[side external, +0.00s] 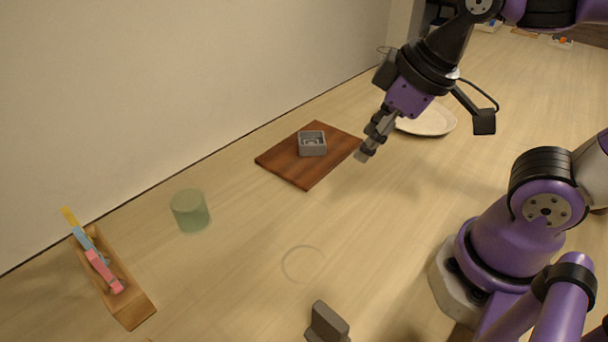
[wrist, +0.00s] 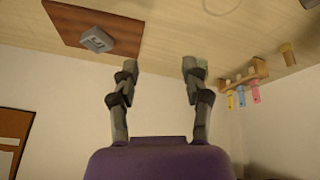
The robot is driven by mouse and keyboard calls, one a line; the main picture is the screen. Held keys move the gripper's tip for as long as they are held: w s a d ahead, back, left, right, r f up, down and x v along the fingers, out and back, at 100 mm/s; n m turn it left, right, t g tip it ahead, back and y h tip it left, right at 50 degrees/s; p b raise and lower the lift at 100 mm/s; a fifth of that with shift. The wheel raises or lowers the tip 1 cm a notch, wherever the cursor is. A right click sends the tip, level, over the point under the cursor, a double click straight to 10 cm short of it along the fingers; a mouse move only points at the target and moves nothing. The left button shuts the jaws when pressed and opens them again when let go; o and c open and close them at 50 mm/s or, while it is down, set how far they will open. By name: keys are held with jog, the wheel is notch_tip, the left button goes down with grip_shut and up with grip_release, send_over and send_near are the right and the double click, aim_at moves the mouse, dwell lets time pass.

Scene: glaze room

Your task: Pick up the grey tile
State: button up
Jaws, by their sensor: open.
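A square grey piece with a raised rim and a round relief inside, which looks like the grey tile (side external: 312,138), lies on a dark brown wooden board (side external: 283,164). In the wrist view the same grey piece (wrist: 96,40) sits on the board (wrist: 68,22), left of the fingers. My gripper (side external: 363,153) is open and empty, near the board's right corner in the side view and apart from the tile. Both fingertips show spread apart in the wrist view (wrist: 160,65), with nothing between them.
A greenish translucent cylinder (side external: 190,211) stands left of the board. A wooden rack (side external: 125,308) with yellow, blue and pink pieces is further left. A white plate (side external: 432,121) lies behind my gripper. A dark grey block (side external: 327,323) stands at the front. The table's middle is mostly clear.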

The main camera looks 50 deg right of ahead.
jog(key=a+f+n+g, duration=0.1)
jog(key=a+n+g, duration=0.1)
jog(key=a+n, duration=0.65)
jog(key=n+g, duration=0.3)
jog(key=n, duration=1.8)
send_over(331, 316)
jog(key=f, duration=0.3)
jog(key=shift+w+d, duration=0.15)
jog(key=shift+w, duration=0.05)
jog(key=shift+s+a+f+n+h, duration=0.2)
jog(key=shift+s+f+n+h, duration=0.1)
jog(key=shift+n, duration=0.35)
notch_tip(331, 316, down, 10)
jog(key=shift+w+d, duration=0.1)
jog(key=shift+w, duration=0.05)
grip_shut()
